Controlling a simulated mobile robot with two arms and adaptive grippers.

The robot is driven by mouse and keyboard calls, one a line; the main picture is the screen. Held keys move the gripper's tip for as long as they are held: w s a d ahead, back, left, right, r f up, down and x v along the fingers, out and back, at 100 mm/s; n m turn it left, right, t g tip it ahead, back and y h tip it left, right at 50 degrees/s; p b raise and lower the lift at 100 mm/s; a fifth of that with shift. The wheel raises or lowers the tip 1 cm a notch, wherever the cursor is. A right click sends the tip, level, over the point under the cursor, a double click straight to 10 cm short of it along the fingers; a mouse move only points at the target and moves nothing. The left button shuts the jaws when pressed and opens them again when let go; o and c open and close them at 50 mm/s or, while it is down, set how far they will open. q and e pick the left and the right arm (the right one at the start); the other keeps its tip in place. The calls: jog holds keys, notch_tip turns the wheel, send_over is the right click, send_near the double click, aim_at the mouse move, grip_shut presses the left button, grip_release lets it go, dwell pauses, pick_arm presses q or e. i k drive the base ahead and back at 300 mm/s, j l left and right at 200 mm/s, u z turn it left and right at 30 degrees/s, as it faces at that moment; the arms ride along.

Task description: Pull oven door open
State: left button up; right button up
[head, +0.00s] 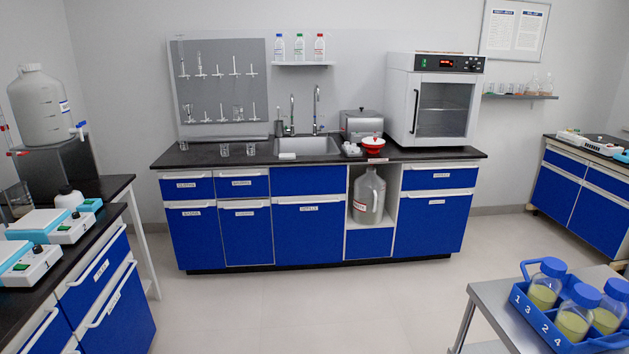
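The oven (436,98) is a white box with a red-digit display, standing at the right end of the black counter against the back wall. Its door (445,108) has a dark glass window through which a shelf shows. The door looks shut. A dark vertical handle (415,111) runs along the door's left side. Neither of my grippers shows in the head view.
Blue cabinets (308,230) carry the black counter (225,157). The floor (290,300) before them is clear. A side bench (108,214) stands at left. A cart (490,305) at lower right bears a blue rack (531,312) of bottles.

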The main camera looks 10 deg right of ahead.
aim_at(442, 109)
jog(key=i+z, duration=0.1)
jog(key=i, duration=2.15)
jog(key=j, duration=0.1)
